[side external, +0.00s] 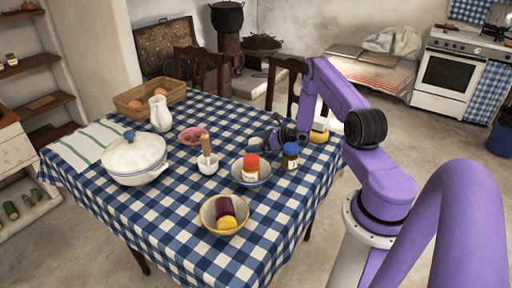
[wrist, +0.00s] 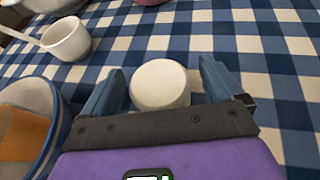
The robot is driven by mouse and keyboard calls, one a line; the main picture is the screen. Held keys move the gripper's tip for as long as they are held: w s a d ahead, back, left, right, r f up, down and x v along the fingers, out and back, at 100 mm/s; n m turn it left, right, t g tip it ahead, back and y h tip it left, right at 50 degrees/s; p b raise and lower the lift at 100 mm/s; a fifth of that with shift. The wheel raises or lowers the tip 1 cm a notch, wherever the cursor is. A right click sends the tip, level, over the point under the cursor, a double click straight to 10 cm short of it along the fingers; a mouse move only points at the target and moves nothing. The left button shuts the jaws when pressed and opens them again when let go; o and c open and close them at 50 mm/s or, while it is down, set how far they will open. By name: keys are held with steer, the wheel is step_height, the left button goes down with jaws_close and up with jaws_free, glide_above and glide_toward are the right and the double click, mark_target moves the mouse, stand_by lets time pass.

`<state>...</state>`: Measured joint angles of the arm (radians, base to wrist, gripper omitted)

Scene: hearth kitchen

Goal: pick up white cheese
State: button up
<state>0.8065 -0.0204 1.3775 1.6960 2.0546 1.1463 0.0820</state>
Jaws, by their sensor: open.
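The white cheese (wrist: 160,86) is a round, pale block on the checked cloth. In the wrist view it sits between the two blue fingers of my gripper (wrist: 161,70), with a small gap visible on each side. The gripper is open and low over the table. In the side view my gripper (side external: 270,142) is at the table's middle right, and the cheese (side external: 255,145) shows as a small pale shape beside the fingers, partly hidden. I cannot tell whether the fingers touch the cloth.
A dark jar (side external: 291,157), a white mortar (side external: 207,165) with a pestle, and a pink bowl (side external: 193,136) stand nearby. A yellow-and-white item (side external: 319,133) lies behind my arm. Cloth right of the gripper is clear in the wrist view.

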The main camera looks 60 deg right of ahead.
steer(key=shift+x, duration=0.85)
steer(key=shift+a, duration=0.1)
steer(key=c, duration=1.2)
steer(key=shift+o, duration=0.2)
